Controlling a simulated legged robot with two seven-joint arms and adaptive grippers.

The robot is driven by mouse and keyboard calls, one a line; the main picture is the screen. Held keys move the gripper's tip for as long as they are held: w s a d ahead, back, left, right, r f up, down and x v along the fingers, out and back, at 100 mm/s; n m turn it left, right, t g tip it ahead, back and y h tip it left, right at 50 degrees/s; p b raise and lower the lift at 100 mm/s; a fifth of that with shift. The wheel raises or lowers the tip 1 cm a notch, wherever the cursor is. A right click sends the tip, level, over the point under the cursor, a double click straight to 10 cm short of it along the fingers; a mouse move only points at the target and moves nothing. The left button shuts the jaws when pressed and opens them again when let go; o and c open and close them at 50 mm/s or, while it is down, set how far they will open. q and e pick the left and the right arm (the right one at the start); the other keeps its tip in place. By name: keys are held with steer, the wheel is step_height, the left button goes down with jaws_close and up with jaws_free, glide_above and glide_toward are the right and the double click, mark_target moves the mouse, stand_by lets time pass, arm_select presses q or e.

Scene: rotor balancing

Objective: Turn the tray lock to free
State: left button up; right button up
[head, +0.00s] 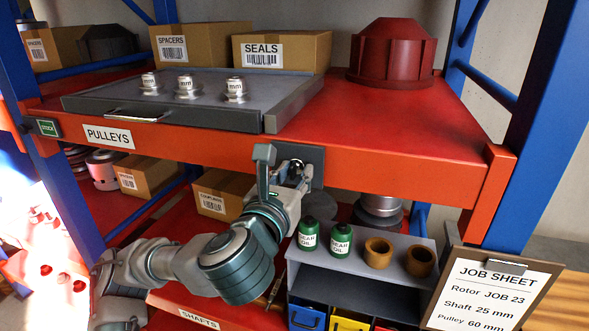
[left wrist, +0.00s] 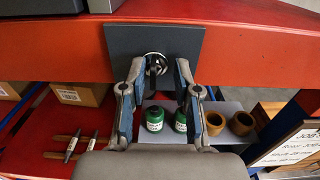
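The tray lock is a dark square plate (head: 314,160) on the front of the red shelf beam, with a round dark knob (head: 297,169) on it. In the left wrist view the plate (left wrist: 118,42) and the shiny knob (left wrist: 155,64) are straight ahead. My left gripper (head: 281,172) is at the lock, with its fingers spread. In the left wrist view the gripper (left wrist: 156,76) has one finger on each side of the knob, with gaps showing. The grey tray (head: 110,98) lies on the shelf above with several metal pulleys on it. My right gripper is not in view.
Below the lock, green gear oil bottles (head: 340,240) and brown rings (head: 379,253) stand on a grey bin unit (head: 310,268). A job sheet (head: 490,293) is at the lower right. A red housing (head: 392,55) stands on the shelf. Blue uprights (head: 545,110) flank the rack.

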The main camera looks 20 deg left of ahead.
arm_select(q)
steer(key=shift+w+a, duration=0.15)
steer(key=shift+a, duration=0.5)
steer(key=c, duration=0.5)
steer(key=shift+d, duration=0.15)
jaws_close()
steer(key=shift+d, duration=0.25)
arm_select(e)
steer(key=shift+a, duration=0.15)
arm_select(q)
steer(key=shift+a, duration=0.1)
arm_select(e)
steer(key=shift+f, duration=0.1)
